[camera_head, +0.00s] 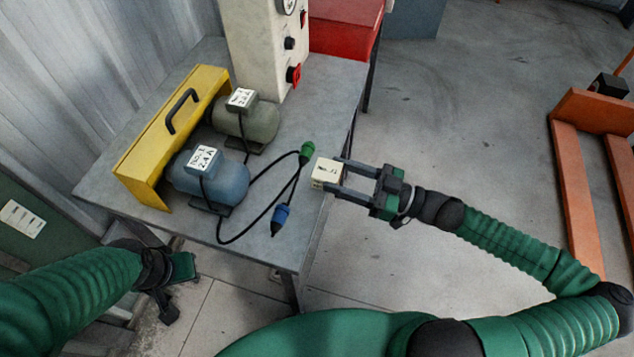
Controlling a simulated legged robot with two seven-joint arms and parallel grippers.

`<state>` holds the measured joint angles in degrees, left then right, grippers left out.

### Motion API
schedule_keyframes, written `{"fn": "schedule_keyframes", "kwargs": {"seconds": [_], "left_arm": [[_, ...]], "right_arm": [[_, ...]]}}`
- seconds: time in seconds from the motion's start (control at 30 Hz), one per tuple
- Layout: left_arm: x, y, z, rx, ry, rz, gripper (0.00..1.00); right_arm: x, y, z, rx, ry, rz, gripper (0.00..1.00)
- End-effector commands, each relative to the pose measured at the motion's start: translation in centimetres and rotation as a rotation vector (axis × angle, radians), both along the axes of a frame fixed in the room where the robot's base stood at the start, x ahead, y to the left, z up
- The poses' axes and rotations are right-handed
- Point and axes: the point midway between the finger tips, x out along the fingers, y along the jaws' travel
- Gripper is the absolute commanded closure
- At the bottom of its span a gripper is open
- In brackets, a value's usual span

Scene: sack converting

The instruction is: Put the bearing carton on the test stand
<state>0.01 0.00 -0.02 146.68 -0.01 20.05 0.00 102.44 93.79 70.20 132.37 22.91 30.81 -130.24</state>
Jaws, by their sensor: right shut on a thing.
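The bearing carton (325,172) is a small cream box with dark print. My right gripper (338,176) is shut on it, with a finger on each side. In the picture the carton overlaps the right edge of the grey test stand (265,240); its height above the top cannot be told. The stand carries two motors, a yellow guard and a pale panel. My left gripper (172,290) hangs low at the lower left, in front of the stand and away from the carton; its jaw opening is unclear.
A blue motor (208,178) and a grey-green motor (246,122) stand beside the yellow guard (170,130). A black cable with a green connector (307,150) and a blue plug (280,216) lies on the top. The front right corner is bare. An orange pallet truck (590,110) stands right.

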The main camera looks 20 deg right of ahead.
Motion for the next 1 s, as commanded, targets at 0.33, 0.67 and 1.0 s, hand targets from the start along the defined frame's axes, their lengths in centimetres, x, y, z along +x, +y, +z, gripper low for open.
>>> {"fn": "schedule_keyframes", "kwargs": {"seconds": [0.33, 0.67, 1.0], "left_arm": [[0.0, 0.0, -1.4, 0.000, 0.000, -0.001, 1.00], [0.0, 0.0, -1.6, 0.000, 0.000, 0.000, 1.00], [0.0, 0.0, -1.6, 0.000, 0.000, 0.000, 1.00]], "right_arm": [[2.5, 3.9, -2.8, 0.002, 0.003, -0.002, 1.00], [2.4, 4.0, -4.1, -0.002, 0.001, -0.001, 0.47], [2.4, 3.9, -4.1, 0.001, 0.001, -0.002, 0.28]]}}
